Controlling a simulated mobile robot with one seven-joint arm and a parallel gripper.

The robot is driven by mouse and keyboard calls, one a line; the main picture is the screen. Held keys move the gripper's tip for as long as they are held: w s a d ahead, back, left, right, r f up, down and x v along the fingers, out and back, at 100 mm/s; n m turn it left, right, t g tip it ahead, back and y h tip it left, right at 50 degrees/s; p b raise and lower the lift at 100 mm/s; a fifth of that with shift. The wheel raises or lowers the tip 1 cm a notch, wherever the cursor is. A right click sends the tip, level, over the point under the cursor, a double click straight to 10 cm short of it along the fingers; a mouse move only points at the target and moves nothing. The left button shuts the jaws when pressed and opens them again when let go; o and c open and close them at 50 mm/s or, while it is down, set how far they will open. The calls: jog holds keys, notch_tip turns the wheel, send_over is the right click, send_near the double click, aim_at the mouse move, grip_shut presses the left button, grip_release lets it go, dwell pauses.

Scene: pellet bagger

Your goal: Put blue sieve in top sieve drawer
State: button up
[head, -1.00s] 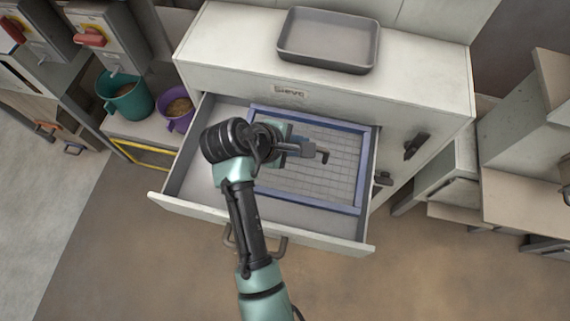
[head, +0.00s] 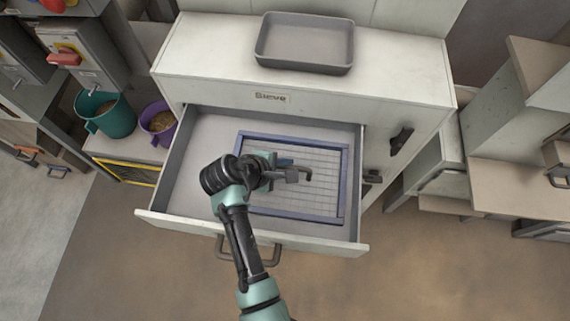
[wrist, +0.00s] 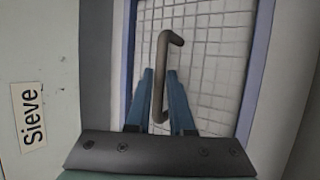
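The blue sieve (head: 343,190), a blue frame with a pale mesh, lies within the walls of the open top drawer (head: 200,180), towards its right side. Whether it touches the drawer floor is hard to tell. My gripper (head: 296,174) is over the sieve's middle. My arm hides the sieve's left part in the head view.
The cabinet (head: 190,60) bears a "Sieve" label (head: 270,98), and a grey tray (head: 303,45) stands on top. A teal bucket (head: 105,115) and a purple bucket (head: 157,122) stand at left. Bare drawer floor shows left of the sieve. Wooden shelving (head: 520,140) is at right.

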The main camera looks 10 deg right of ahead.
jog(key=o, duration=0.3)
jog(key=shift+o, duration=0.2)
jog(key=p+v, duration=0.1)
jog(key=v, duration=1.1)
jog(key=w+a+r+m+t+y, duration=0.1)
jog(key=w+r+m+t+y, duration=0.15)
jog(key=w+r, duration=0.4)
jog(key=w+a+r+m+t+y, duration=0.15)
jog(key=w+r+t, duration=0.25)
jog(key=r, duration=0.6)
notch_tip(320, 180, up, 17)
jog(key=w+m+t, duration=0.2)
jog(key=m+t, duration=0.1)
jog(key=t, duration=0.3)
jog(key=s+d+r+m+t+y, duration=0.1)
jog(key=s+r+m+t, duration=0.2)
jog(key=r, duration=1)
jog(key=s+d+r+m+t+y, duration=0.1)
jog(key=s+d+r+m+t, duration=0.1)
jog(key=s+r+t, duration=0.5)
jog(key=s+r+m, duration=0.1)
jog(key=s+r, duration=0.3)
jog(key=r, duration=0.3)
jog(key=shift+s+r+t, duration=0.15)
jog(key=shift+r+t, duration=0.05)
jog(key=shift+t, duration=0.15)
